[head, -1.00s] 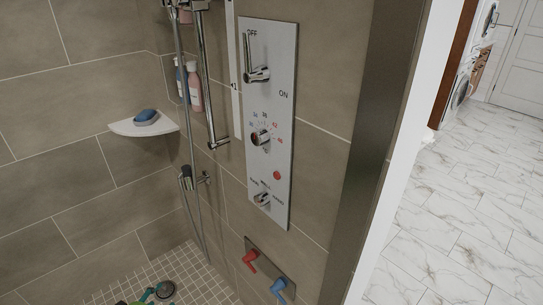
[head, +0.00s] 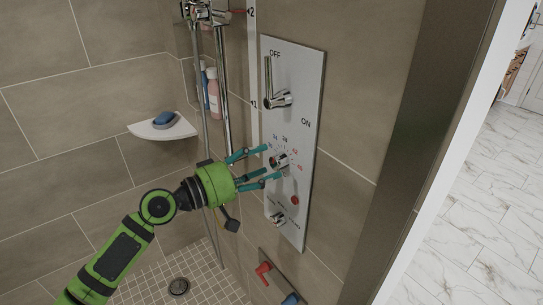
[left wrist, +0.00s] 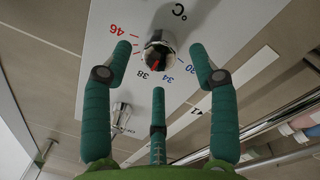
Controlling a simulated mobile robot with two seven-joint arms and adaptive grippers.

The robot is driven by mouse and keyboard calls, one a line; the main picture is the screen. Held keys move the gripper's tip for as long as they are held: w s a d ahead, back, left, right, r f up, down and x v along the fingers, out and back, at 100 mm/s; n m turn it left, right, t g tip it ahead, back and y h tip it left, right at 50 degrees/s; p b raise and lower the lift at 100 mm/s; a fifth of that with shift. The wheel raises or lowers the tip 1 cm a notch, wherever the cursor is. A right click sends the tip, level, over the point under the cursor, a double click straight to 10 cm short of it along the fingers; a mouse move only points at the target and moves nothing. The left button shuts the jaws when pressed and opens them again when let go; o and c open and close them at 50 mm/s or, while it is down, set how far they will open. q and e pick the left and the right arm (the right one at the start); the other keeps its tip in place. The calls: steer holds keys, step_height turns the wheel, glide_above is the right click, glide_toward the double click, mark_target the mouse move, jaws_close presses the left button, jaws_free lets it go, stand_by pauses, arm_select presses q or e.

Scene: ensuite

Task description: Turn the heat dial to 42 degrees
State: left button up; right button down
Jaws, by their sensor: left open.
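The heat dial (head: 279,161) is a small chrome knob on the tall pale control panel (head: 309,88). In the left wrist view the dial (left wrist: 160,47) has a red mark pointing between 34 and 38, as far as I can tell. Printed numbers 30, 34, 38 and 46 show around it; 42 is hidden there behind a finger. My left gripper (head: 262,166), green with teal fingers, is open in front of the dial. Its three fingertips (left wrist: 159,62) are spread around the knob, apparently not gripping it. My right gripper is not in view.
Above the dial is an OFF/ON lever (head: 272,92), and below it a smaller knob (head: 278,219). Red (head: 263,272) and blue (head: 291,299) levers sit lower. The shower rail (head: 223,100) stands left of the panel. A corner shelf (head: 160,130) holds blue soap.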

arm_select(q)
steer(key=shift+x, duration=1.2)
steer(key=shift+c, duration=0.4)
steer(key=c, duration=1.1)
steer(key=shift+o, duration=0.2)
